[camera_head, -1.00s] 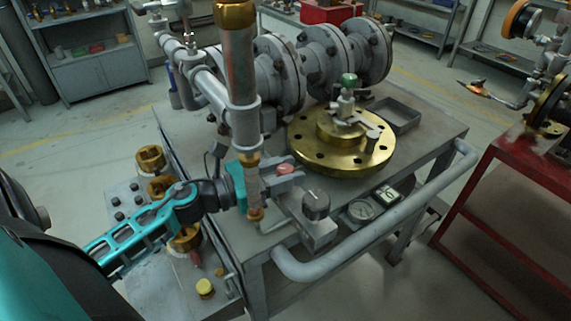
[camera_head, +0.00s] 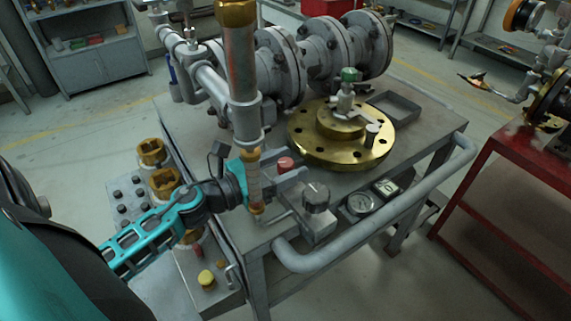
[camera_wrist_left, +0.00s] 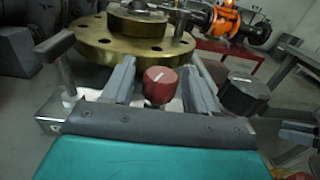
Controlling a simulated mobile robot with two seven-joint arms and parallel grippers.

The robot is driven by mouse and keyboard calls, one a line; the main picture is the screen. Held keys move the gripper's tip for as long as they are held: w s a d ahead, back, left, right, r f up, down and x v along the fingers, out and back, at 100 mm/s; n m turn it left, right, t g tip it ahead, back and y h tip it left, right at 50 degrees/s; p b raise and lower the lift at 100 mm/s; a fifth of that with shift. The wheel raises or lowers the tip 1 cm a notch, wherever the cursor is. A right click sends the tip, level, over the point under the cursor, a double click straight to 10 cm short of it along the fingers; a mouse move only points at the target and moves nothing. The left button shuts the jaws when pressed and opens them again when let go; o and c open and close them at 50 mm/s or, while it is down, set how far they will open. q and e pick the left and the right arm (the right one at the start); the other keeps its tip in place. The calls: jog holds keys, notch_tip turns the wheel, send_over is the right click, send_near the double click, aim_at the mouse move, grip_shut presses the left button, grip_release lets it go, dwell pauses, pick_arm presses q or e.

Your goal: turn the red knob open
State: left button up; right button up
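The red knob (camera_wrist_left: 160,86) has a white pointer line on its top and shows between the two grey fingers of my left gripper (camera_wrist_left: 158,82) in the left wrist view. The fingers stand apart on either side of it, with gaps visible. In the head view the red knob (camera_head: 285,163) sits near the table's front left, and my left gripper (camera_head: 288,176) reaches it from the left, behind a vertical pipe that partly hides it.
A black knob (camera_head: 316,196) on a grey box stands just right of the gripper, also in the left wrist view (camera_wrist_left: 243,93). A vertical pipe (camera_head: 241,80) stands close to my left wrist. A brass flange (camera_head: 340,150) and a front handrail (camera_head: 375,226) are nearby.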

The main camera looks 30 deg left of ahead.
jog(key=shift+w+r, duration=0.1)
jog(key=shift+r, duration=0.05)
pick_arm(q)
jog(key=shift+s+a+f, duration=0.1)
jog(key=shift+s+a, duration=0.15)
jog(key=shift+s, duration=0.3)
jog(key=b+v, duration=0.2)
jog(key=v, duration=0.8)
jog(key=shift+s+a, duration=0.1)
jog(key=shift+s, duration=0.1)
jog(key=shift+s+a, duration=0.25)
jog(key=shift+s, duration=0.3)
pick_arm(e)
jog(key=shift+w+a+f, duration=0.25)
jog(key=shift+a+f, duration=0.05)
jog(key=shift+a, duration=0.15)
jog(key=shift+f, duration=0.1)
